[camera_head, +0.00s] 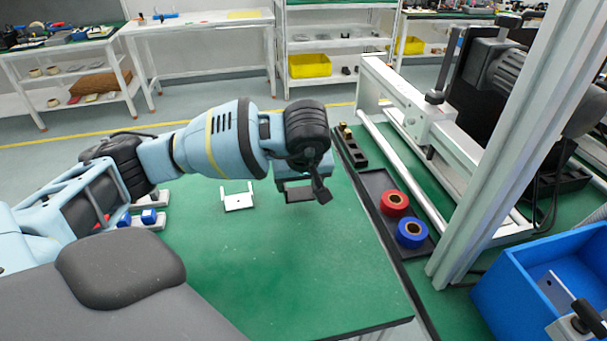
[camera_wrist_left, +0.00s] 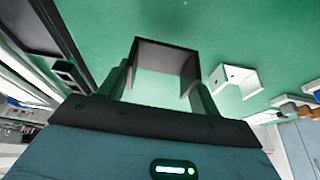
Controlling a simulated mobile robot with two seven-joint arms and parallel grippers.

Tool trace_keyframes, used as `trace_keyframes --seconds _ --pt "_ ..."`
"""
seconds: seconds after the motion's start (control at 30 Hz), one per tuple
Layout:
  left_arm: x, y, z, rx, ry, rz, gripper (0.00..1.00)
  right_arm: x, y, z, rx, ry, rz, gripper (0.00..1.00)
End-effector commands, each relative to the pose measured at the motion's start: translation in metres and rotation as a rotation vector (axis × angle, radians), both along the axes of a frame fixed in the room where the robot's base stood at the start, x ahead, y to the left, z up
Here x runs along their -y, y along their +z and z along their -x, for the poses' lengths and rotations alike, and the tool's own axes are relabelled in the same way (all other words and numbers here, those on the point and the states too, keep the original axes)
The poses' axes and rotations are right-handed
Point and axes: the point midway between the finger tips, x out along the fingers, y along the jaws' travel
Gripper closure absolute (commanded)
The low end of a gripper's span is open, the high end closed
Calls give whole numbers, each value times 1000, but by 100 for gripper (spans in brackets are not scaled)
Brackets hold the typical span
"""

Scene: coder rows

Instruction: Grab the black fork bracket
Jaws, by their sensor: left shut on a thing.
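The black fork bracket (camera_wrist_left: 165,55), a dark U-shaped piece, is between the fingers of my left gripper (camera_wrist_left: 163,90) in the left wrist view. The gripper is shut on it. In the head view the bracket (camera_head: 296,193) shows below my left gripper (camera_head: 305,180), over the green table top (camera_head: 290,270). I cannot tell whether it touches the table. A white fork bracket (camera_head: 238,200) lies on the table to the left of it; it also shows in the left wrist view (camera_wrist_left: 235,78).
A dark tray (camera_head: 372,183) with a red roll (camera_head: 394,203) and a blue roll (camera_head: 411,232) lies along the right edge. Beyond stands a metal frame (camera_head: 500,140), with a blue bin (camera_head: 500,300) at the lower right. The table's front is clear.

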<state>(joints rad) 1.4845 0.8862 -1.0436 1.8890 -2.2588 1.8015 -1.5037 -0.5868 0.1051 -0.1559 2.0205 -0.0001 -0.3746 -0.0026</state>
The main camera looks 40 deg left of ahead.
Motion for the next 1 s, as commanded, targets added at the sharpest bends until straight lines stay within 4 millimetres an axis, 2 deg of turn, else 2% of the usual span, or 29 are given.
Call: trace_keyframes --seconds 0.2,0.5,0.73,0.9,1.0 --pt "23 4 46 -1 -4 0 62 0 -3 1 -3 -1 0 64" --pt "45 8 89 -1 -2 0 62 0 -4 0 -2 0 -1 64" --pt "50 10 100 -1 1 0 62 0 -4 0 -1 0 -1 64" --pt "52 10 100 -2 -14 2 62 0 -4 -1 -1 0 -1 64" --pt "58 10 96 -10 -87 9 62 0 -4 0 -1 0 -1 64"
